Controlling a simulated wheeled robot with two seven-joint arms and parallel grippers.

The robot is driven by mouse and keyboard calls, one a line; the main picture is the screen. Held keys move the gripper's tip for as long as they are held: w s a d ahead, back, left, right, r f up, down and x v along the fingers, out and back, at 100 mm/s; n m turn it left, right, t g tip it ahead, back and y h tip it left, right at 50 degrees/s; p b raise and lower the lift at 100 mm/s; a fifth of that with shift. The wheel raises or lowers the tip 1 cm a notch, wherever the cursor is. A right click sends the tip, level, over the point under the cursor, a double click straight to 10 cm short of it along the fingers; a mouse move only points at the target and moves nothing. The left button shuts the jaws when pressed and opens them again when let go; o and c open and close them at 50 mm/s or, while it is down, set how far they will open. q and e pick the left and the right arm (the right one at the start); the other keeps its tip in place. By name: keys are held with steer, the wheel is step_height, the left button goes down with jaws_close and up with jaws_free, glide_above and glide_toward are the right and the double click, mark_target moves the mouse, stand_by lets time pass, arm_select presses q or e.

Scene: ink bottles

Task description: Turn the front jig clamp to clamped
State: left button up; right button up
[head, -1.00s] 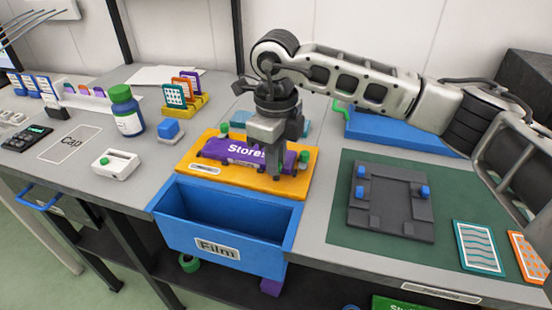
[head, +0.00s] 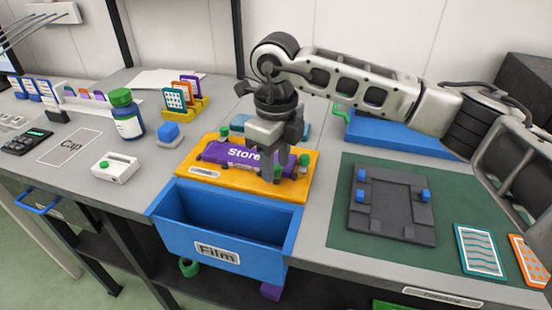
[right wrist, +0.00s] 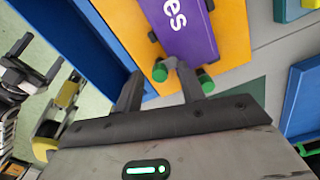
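The jig is an orange plate (head: 296,190) on the bench, bearing a purple block lettered "Stores" (head: 225,153); the block also shows in the right wrist view (right wrist: 187,30). Green clamp knobs sit at its ends. One green knob (right wrist: 160,72) lies between my right fingertips in the wrist view; contact cannot be told. Another green knob (right wrist: 205,80) is just outside the right finger, and one shows at the block's right end in the head view (head: 304,159). My right gripper (head: 278,176) points down, open, at the block's right end.
A blue bin marked "Film" (head: 218,254) hangs directly in front of the jig. A dark grey fixture (head: 393,228) lies on the green mat (head: 343,232) to the right. A green-capped bottle (head: 127,118) and a white box (head: 115,170) stand left.

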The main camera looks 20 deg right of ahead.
mark_target(276, 167)
steer(key=shift+r, duration=0.25)
step_height(276, 167, up, 16)
steer(key=shift+f, duration=0.25)
steer(key=shift+s+f, duration=0.1)
